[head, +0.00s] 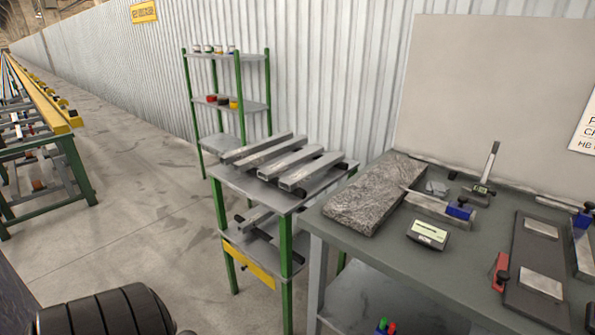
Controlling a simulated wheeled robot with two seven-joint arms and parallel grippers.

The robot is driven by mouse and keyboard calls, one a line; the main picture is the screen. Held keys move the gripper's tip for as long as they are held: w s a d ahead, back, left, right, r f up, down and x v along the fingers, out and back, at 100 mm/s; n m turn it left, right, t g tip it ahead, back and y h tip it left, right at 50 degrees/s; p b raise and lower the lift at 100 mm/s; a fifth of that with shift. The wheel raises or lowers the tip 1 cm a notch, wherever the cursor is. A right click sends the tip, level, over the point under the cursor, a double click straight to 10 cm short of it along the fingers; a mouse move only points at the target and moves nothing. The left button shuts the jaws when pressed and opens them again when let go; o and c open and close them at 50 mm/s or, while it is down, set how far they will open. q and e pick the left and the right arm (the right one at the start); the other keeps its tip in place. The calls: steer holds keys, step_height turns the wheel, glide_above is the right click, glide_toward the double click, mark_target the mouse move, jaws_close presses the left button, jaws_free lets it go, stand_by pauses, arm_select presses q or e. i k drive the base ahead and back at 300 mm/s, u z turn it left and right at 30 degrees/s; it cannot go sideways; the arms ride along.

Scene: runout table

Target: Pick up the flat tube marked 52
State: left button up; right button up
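Several grey metal tubes lie side by side on the top of a green-legged stand (270,199) in the middle of the head view. The back tube (256,149), a middle tube (289,163) and the front tube (311,171) lie slanted, with rectangular open ends toward me. Dark supports show under their ends. I cannot read any number on them, so I cannot tell which is marked 52. Neither of my grippers is in view.
A grey workbench (345,230) stands right of the stand, with a rough grey slab (376,193), a small display device (428,234) and measuring tools. A green shelf rack (228,57) stands behind by the corrugated wall. Open floor (150,220) lies to the left.

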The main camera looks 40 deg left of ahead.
mark_target(289, 182)
steer(key=i, duration=0.3)
steer(key=u, duration=1.65)
